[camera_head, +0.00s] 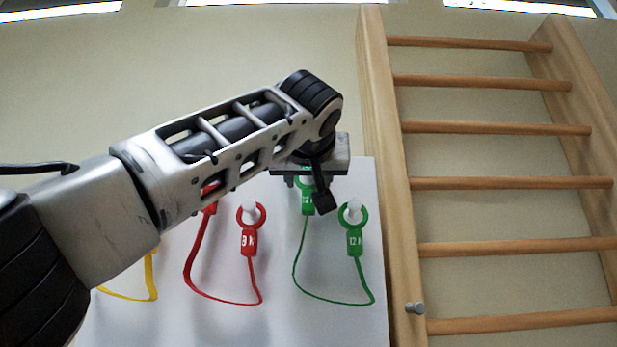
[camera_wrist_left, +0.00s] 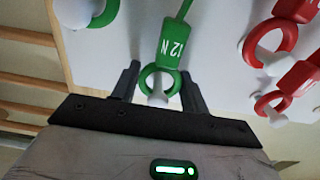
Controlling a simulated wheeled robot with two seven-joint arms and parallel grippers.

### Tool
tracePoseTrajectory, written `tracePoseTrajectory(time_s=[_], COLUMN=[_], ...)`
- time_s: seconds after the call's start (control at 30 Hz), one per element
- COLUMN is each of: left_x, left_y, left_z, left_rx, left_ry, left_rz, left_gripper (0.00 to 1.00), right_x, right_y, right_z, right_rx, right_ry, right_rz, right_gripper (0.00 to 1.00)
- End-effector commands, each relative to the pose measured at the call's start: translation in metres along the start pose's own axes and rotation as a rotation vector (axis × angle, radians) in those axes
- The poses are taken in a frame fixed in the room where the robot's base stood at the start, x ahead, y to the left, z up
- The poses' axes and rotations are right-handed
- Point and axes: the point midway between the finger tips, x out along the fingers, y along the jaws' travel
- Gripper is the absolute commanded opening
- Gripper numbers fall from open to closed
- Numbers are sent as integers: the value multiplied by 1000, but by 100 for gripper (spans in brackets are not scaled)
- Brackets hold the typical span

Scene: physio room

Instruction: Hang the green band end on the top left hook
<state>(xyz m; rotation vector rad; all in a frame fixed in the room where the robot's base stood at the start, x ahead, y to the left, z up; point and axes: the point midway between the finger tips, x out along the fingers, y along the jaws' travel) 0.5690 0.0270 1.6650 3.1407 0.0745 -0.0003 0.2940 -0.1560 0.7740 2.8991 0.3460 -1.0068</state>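The green band (camera_head: 335,302) hangs in a loop on the white board. Its right end, a green ring with a "12 N" tag (camera_head: 355,240), is around a white hook (camera_head: 351,212). Its left end, another tag (camera_head: 307,203), is partly hidden by my left gripper (camera_head: 306,186). In the left wrist view, the ring of this end (camera_wrist_left: 144,82) lies between the two fingers of my left gripper (camera_wrist_left: 158,80), with narrow gaps at the sides. A white hook knob (camera_wrist_left: 158,99) shows at the ring's opening; whether the ring is seated on it I cannot tell. My right gripper is out of view.
A red band (camera_head: 223,300) hangs left of the green one, with a yellow band (camera_head: 130,298) further left, both partly behind my arm. A wooden wall-bar frame (camera_head: 385,180) stands right beside the board (camera_head: 372,180).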

Motion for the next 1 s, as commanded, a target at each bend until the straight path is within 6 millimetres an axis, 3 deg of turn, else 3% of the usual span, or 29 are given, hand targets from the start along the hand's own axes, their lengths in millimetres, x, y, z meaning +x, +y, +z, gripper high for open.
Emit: tracePoseTrajectory(time_s=[1.0], left_x=[0], left_y=[0], left_z=[-10], left_rx=[0], left_ry=[0], left_rz=[0], left_gripper=[0], right_x=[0], right_y=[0], right_z=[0], right_rx=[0], right_ry=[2], right_rz=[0], right_gripper=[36])
